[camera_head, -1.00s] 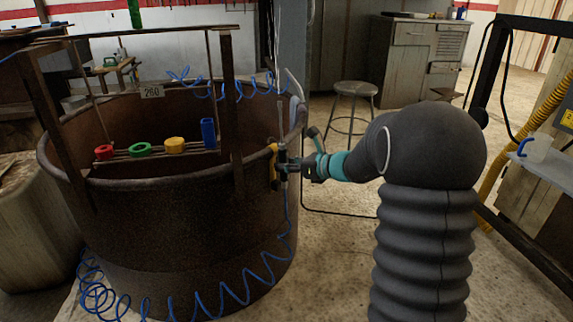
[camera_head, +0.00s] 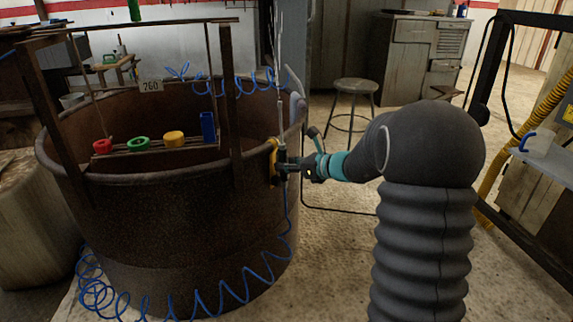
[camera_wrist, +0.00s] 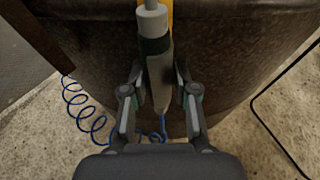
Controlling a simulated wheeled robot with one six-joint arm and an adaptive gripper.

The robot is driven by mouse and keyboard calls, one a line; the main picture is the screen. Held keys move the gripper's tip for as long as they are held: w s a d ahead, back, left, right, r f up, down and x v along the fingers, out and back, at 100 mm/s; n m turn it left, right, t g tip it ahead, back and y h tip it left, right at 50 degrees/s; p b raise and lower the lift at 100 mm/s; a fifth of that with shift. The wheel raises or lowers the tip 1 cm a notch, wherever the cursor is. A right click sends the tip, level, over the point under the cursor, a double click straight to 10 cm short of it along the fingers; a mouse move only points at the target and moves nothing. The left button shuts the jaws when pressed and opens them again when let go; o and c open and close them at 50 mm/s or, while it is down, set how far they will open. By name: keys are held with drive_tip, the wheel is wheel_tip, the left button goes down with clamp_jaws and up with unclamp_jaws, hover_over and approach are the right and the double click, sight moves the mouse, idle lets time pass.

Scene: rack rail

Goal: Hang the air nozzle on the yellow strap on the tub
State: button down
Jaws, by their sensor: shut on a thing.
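The tub (camera_head: 165,220) is a large rusty round vat left of centre in the head view. The yellow strap (camera_head: 274,160) is on the tub's right side, near the rim, partly hidden by my gripper and the nozzle. My gripper (camera_head: 284,167) is shut on the air nozzle (camera_head: 282,135), a slim grey upright tool with a blue hose below. In the wrist view the nozzle (camera_wrist: 158,70) stands between the fingers of my gripper (camera_wrist: 160,112), and a bit of yellow strap (camera_wrist: 169,14) shows behind its top. I cannot tell whether nozzle and strap touch.
A blue coiled hose (camera_head: 225,295) hangs from the nozzle and lies along the tub's foot. A shelf in the tub holds red, green, yellow and blue items (camera_head: 174,139). A stool (camera_head: 354,100) and a grey cabinet (camera_head: 420,60) stand behind. The floor right of the tub is mostly clear.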

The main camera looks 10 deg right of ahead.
drive_tip(key=c, duration=0.8)
unclamp_jaws()
drive_tip(key=v, duration=1.2)
drive_tip(key=shift+r, duration=0.1)
